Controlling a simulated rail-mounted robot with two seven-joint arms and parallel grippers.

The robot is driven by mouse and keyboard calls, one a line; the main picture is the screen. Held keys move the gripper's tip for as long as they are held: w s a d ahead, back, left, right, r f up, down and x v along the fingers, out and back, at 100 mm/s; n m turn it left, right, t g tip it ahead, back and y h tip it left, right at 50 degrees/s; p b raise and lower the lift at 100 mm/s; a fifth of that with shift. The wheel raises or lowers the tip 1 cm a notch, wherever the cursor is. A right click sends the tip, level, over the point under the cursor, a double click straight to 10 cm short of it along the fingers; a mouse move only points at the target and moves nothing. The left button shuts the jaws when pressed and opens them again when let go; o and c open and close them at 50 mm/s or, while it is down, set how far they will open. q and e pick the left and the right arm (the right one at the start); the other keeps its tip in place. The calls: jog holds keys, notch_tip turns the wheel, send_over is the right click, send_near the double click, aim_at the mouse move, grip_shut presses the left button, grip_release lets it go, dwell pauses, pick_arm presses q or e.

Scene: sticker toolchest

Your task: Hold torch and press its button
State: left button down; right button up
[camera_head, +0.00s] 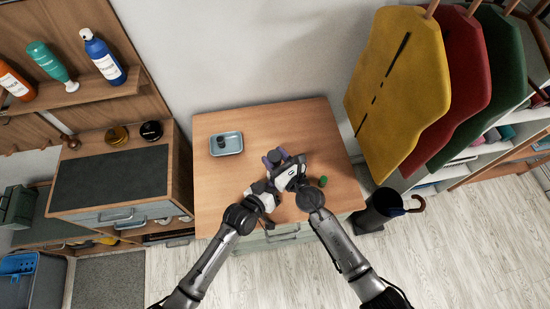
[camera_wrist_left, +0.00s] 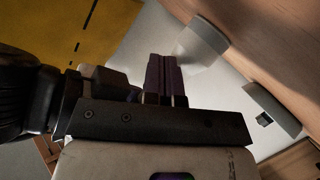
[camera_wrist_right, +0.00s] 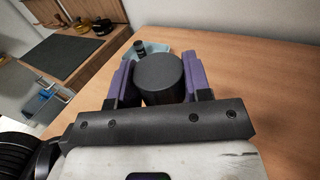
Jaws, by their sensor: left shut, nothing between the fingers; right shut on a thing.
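The torch, a dark cylinder with a flat round end (camera_wrist_right: 160,78), is between the purple fingers of my right gripper (camera_wrist_right: 162,82) in the right wrist view. My right gripper is shut on it. In the head view the torch (camera_head: 274,157) shows over the table's middle. My left gripper (camera_wrist_left: 166,78) is shut and empty, close beside the right gripper. In the left wrist view a grey tapered shape (camera_wrist_left: 202,45) is near its fingertips; I cannot tell whether it is part of the torch. The torch's button is not visible.
The wooden-topped drawer table (camera_head: 310,125) is mostly clear. A blue-grey tray (camera_head: 226,152) with a dark item is at its left. A small green object (camera_head: 323,181) lies near the right gripper. Boards (camera_head: 405,80) stand right; a shelf with bottles (camera_head: 60,98) is left.

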pick_arm(q)
jog(key=shift+w+a, duration=0.2)
jog(key=shift+a, duration=0.05)
jog(key=shift+s+d+r, duration=0.15)
jog(key=shift+s, duration=0.3)
jog(key=shift+s+d, duration=0.15)
jog(key=shift+s, duration=1.1)
jog(key=shift+s+d, duration=0.1)
jog(key=shift+s, duration=1.1)
jog(key=shift+s, duration=0.1)
jog(key=shift+s+d, duration=0.25)
jog(key=shift+s, duration=0.85)
jog(key=shift+s+d, duration=0.25)
jog(key=shift+s, duration=0.8)
jog(key=shift+w+a, duration=0.2)
jog(key=shift+w, duration=1.25)
jog(key=shift+w+a, duration=0.15)
jog(key=shift+w, duration=1.3)
jog(key=shift+w+a, duration=0.2)
jog(key=shift+w, duration=1.25)
